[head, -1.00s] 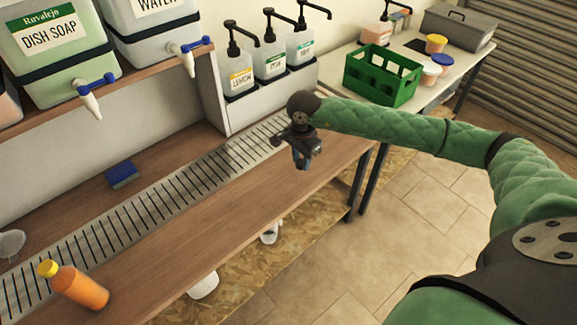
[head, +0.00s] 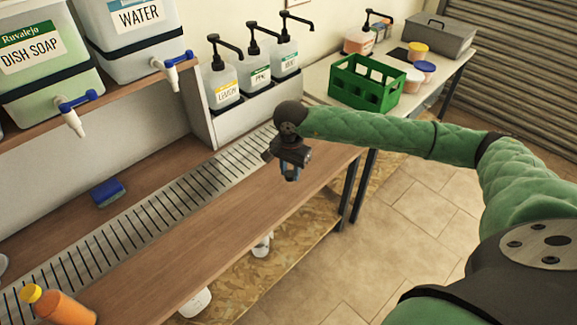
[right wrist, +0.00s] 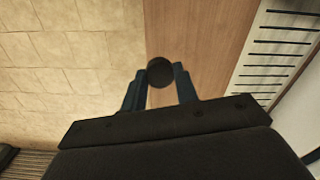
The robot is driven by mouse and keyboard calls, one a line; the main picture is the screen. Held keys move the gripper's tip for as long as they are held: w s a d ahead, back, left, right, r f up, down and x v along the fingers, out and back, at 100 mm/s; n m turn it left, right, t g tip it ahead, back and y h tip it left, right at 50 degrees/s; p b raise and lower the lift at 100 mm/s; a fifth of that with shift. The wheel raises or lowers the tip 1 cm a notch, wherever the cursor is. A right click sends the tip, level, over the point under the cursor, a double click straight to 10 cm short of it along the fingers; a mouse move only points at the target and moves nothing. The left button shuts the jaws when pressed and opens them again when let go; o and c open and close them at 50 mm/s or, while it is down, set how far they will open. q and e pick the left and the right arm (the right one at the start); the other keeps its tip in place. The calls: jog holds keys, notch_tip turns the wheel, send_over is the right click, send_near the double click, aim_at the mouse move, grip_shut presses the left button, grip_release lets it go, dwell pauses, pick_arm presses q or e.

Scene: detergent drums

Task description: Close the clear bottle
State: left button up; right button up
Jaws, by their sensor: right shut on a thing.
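My right gripper (head: 290,176) hangs over the right end of the wooden counter, its fingers pointing down. In the right wrist view its blue fingers (right wrist: 160,85) are shut on a small round black cap (right wrist: 160,71), seen from above. The head view does not show the cap clearly. I cannot make out the clear bottle for sure. A pale translucent piece (head: 3,263) is cut off at the left edge of the head view, and I cannot tell what it is. My left gripper is not in view.
An orange bottle with a yellow cap (head: 62,308) is at the counter's lower left. A blue sponge (head: 108,193) lies behind the metal grate (head: 140,222). Pump bottles (head: 222,88) and a green crate (head: 364,85) stand at the back. The counter's middle is clear.

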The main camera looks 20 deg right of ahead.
jog(key=s+a+n, duration=0.1)
jog(key=a+n, duration=0.6)
jog(key=n, duration=0.4)
jog(key=shift+s+a+n, duration=0.15)
jog(key=shift+a+n, duration=0.15)
jog(key=shift+a, duration=0.05)
